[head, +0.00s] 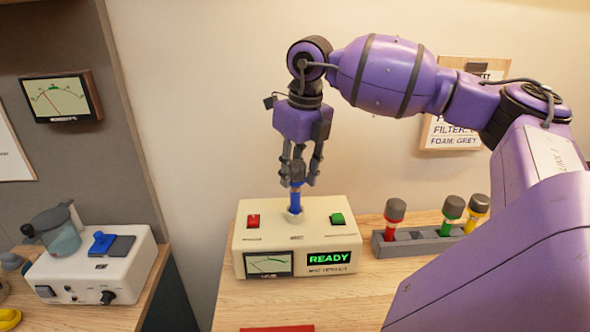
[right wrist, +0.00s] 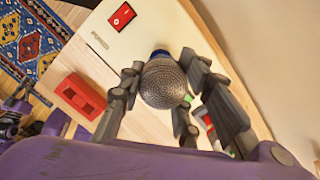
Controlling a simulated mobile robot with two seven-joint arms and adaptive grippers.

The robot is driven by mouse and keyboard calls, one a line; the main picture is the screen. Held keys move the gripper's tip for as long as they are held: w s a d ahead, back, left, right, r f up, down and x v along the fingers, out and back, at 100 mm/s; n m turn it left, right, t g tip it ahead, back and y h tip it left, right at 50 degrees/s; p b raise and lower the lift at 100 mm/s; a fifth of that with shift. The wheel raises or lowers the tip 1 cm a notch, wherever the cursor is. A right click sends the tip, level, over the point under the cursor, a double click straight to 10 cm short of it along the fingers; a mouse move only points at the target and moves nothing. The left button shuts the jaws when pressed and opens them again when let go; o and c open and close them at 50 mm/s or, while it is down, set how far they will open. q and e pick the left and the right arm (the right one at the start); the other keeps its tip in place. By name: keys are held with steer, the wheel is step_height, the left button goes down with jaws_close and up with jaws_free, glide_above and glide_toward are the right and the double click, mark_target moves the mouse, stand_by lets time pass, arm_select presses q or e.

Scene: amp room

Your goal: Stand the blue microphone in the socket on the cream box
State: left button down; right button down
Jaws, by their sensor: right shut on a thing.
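The blue microphone (head: 296,200) is upright with its head up, its lower end at the socket (head: 295,216) on top of the cream box (head: 240,240). From this angle I cannot tell how deep it sits. My right gripper (head: 299,180) points down from above and is shut on the microphone near its head. In the right wrist view the grey mesh head of the microphone (right wrist: 164,82) lies between the fingers, with a bit of blue behind it. The box's display (head: 329,259) reads READY in green. My left gripper is not in view.
A grey rack (head: 390,246) right of the box holds red, green and yellow microphones. A red block (right wrist: 80,97) lies on the table. A white machine (head: 130,265) stands on the left counter.

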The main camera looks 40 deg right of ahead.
steer(key=c, duration=1.2)
jaws_free()
steer(key=r, duration=0.4)
steer(key=s+r, duration=0.1)
steer(key=r, duration=0.7)
steer(key=shift+s, duration=0.4)
steer(key=shift+f, duration=0.1)
